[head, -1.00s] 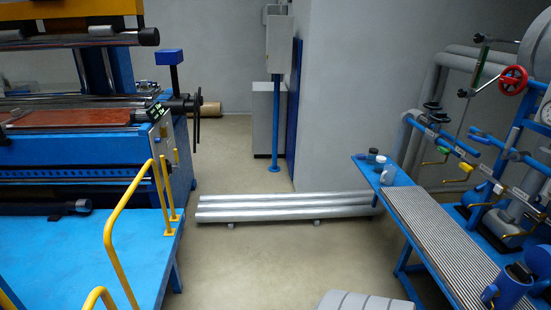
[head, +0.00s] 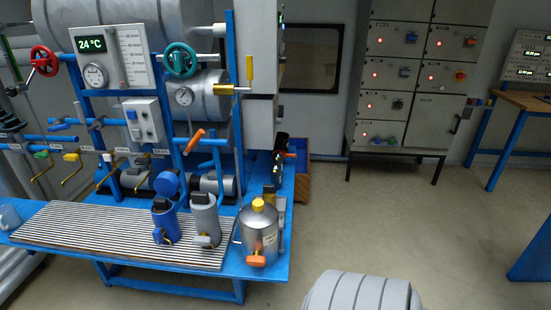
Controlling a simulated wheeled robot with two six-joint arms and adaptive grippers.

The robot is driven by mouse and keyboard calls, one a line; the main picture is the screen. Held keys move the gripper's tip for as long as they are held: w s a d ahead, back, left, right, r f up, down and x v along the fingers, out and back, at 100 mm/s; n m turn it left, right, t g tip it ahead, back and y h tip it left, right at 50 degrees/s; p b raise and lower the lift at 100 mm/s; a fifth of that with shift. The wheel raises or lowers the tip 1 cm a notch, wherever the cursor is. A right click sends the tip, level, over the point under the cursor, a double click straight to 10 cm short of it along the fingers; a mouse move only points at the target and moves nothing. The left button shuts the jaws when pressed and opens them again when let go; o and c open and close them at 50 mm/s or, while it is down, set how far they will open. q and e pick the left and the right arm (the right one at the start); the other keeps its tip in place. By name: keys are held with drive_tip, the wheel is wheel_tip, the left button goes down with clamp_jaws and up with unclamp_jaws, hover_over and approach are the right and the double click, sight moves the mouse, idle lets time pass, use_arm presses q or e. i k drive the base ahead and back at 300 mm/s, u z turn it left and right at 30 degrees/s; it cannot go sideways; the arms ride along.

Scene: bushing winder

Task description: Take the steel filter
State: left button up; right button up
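No part is marked as the steel filter, so I cannot tell for sure which one it is. A shiny steel vessel (head: 258,231) with a yellow cap and an orange handle low on its front stands upright at the right end of the blue bench. To its left stand a grey cylinder (head: 205,218) with a dark top and a similar blue cylinder (head: 166,222), both upright on the ribbed grating. Neither of my grippers is in the head view.
The blue bench (head: 262,272) carries the ribbed grating (head: 100,236). Behind it are pipes, a red handwheel (head: 44,61), a teal handwheel (head: 180,59) and gauges. A grey control cabinet (head: 405,75) stands at the back.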

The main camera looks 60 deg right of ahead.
sight(161, 205)
drive_tip(key=z, duration=1.7)
